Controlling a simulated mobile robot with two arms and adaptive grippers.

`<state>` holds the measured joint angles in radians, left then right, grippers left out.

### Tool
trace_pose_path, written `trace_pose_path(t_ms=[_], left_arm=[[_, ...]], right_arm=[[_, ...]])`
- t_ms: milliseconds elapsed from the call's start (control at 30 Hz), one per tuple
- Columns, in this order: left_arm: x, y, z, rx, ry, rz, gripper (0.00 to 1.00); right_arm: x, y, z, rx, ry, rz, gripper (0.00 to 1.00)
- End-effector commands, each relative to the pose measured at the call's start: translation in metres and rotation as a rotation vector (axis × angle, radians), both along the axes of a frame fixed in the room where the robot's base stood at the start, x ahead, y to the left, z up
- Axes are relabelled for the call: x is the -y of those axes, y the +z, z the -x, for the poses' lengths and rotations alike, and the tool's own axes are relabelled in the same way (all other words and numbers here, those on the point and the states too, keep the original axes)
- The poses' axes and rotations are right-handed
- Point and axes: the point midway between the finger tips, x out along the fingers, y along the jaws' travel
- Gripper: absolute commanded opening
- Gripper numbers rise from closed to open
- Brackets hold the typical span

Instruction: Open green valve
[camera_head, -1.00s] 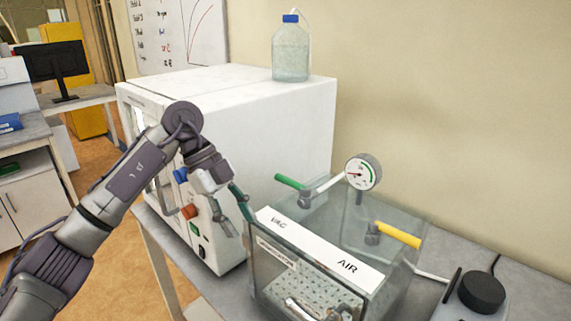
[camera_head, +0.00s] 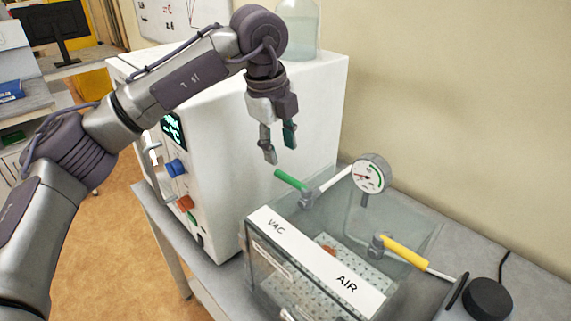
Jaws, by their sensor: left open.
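The green valve handle (camera_head: 291,180) sits at the back left of the clear chamber (camera_head: 420,245), on the side of the VAC label (camera_head: 276,227). The handle points to the upper left, away from its metal fitting. My left gripper (camera_head: 280,157) is open and empty, pointing down, above and slightly left of the green handle. It appears apart from the handle. One finger has a green pad. My right gripper is not in view.
A yellow valve handle (camera_head: 405,252) is on the chamber's right, near the AIR label. A round gauge (camera_head: 369,174) stands behind. A large white oven (camera_head: 225,165) with a bottle (camera_head: 297,30) on top is at the left. A black knob (camera_head: 488,298) is at the lower right.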

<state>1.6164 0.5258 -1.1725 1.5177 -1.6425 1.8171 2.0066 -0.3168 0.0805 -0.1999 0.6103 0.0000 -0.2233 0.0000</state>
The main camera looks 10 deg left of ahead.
Motion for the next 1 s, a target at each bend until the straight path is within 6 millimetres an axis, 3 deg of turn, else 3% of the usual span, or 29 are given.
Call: trace_pose_path(t_ms=[133,400,800,1000], left_arm=[[0.003,-0.028,-0.005,-0.005,0.002,-0.001,0.42],[0.007,-0.066,-0.012,-0.002,0.002,0.000,0.42],[0.007,-0.075,-0.013,0.000,0.001,0.002,0.42],[0.007,-0.075,-0.013,0.000,0.001,0.002,0.09]], right_arm=[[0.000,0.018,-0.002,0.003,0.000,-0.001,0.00],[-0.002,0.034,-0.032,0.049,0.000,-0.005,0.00],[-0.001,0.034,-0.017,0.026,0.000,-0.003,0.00],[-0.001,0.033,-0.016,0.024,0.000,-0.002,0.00]])
